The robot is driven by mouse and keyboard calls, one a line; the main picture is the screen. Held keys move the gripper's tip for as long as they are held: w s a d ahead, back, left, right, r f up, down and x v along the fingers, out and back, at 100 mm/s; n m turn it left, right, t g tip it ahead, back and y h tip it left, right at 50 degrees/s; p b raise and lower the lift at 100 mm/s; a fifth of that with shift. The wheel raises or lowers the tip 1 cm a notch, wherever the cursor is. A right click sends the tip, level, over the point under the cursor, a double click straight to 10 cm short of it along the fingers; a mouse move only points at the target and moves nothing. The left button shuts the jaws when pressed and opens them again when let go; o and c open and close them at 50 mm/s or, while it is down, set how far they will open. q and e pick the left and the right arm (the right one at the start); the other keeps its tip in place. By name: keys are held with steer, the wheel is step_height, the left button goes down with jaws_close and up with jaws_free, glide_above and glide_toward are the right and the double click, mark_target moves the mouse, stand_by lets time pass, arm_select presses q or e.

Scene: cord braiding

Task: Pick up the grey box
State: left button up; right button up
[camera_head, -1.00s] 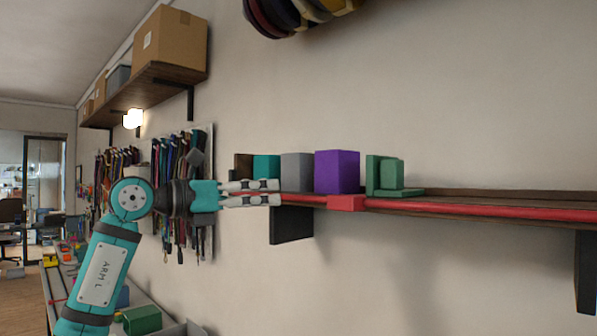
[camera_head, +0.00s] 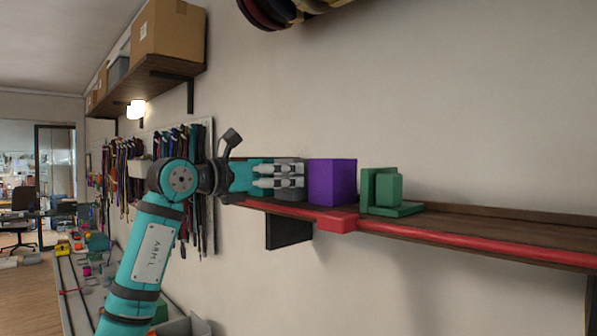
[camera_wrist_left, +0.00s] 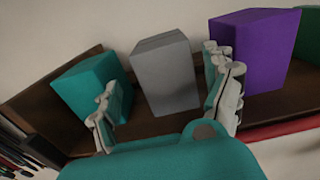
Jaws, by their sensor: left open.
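The grey box (camera_wrist_left: 165,78) stands upright on the wooden shelf between a teal box (camera_wrist_left: 90,84) and a purple box (camera_wrist_left: 253,50) in the left wrist view. My left gripper (camera_wrist_left: 168,95) is open, one finger in front of the teal box and the other by the purple box, with the grey box beyond and between them. In the head view the gripper (camera_head: 300,175) hides most of the grey box (camera_head: 288,161), whose top edge shows. The purple box (camera_head: 332,181) stands just right of the fingers. My right gripper is in neither view.
A green bookend-like piece (camera_head: 388,190) stands right of the purple box. The shelf (camera_head: 480,222) has a red front rail (camera_head: 450,245) and is bare to the right. A higher shelf (camera_head: 150,85) carries cardboard boxes. Straps hang on the wall at left.

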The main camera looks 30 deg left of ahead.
mark_target(297, 175)
arm_select(q)
steer(key=shift+w+d+r+p, duration=0.25)
steer(key=shift+w+p, duration=0.2)
steer(key=shift+p, duration=0.35)
steer(key=p+x, duration=0.2)
steer(key=x, duration=0.1)
steer(key=shift+w+d+f, duration=0.2)
steer(key=shift+d+f, duration=0.05)
steer(key=shift+d, duration=0.1)
steer(key=shift+w+d+f, duration=0.1)
steer(key=shift+w, duration=0.15)
steer(key=shift+s, duration=0.2)
steer(key=c, duration=0.3)
steer(key=shift+w, duration=0.1)
steer(key=c, duration=1)
steer(key=shift+c, duration=0.5)
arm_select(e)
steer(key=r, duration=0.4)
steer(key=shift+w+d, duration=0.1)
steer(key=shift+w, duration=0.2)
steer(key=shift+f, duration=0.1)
